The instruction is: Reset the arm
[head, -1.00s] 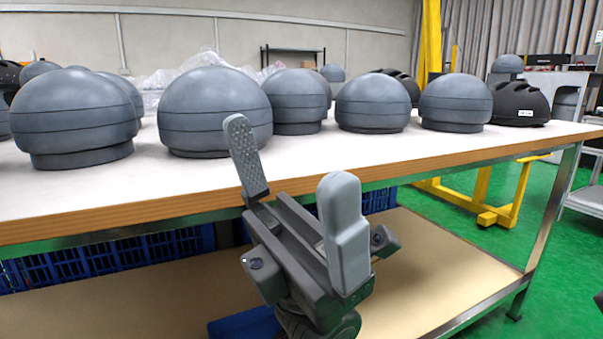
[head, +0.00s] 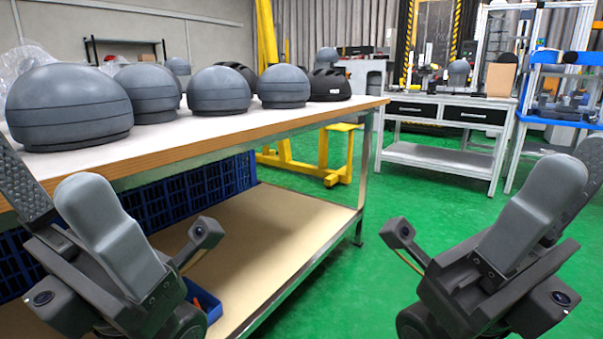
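My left gripper (head: 62,205) is at the lower left, in front of the near edge of the white-topped table. Its two fingers stand apart with nothing between them. My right gripper (head: 565,200) is at the lower right, over the green floor and clear of the table. Its near finger overlaps the far one in the view, and no object shows in it. Grey domed headforms stand on the table, among them a large one (head: 68,105) and a smaller one (head: 218,90).
The table (head: 215,130) has a wooden front edge and a lower shelf (head: 270,235) with blue crates (head: 190,195). A yellow frame (head: 310,165) stands behind it. A workbench with drawers (head: 445,112) and a blue-framed station (head: 565,80) are farther back. Green floor (head: 410,190) between is open.

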